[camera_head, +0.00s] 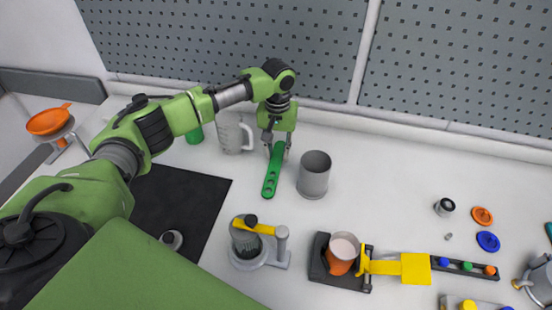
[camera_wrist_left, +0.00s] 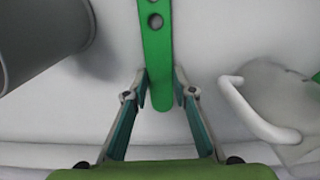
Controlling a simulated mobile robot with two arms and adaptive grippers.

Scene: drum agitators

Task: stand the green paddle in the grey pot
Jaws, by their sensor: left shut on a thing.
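The green paddle (camera_head: 270,178) is a long flat bar with holes. My left gripper (camera_head: 277,150) is shut on one end of it; its holed end points toward the front of the table. I cannot tell whether the paddle touches the table. The left wrist view shows my left gripper's fingers (camera_wrist_left: 160,88) on both sides of the paddle's rounded end (camera_wrist_left: 157,45). The grey pot (camera_head: 313,178) stands upright just right of the paddle, apart from it, with its top open. Its side also shows in the left wrist view (camera_wrist_left: 40,40). My right gripper is out of view.
A clear measuring jug (camera_head: 232,133) stands close left of my left gripper. A perforated wall panel (camera_head: 210,40) is behind.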

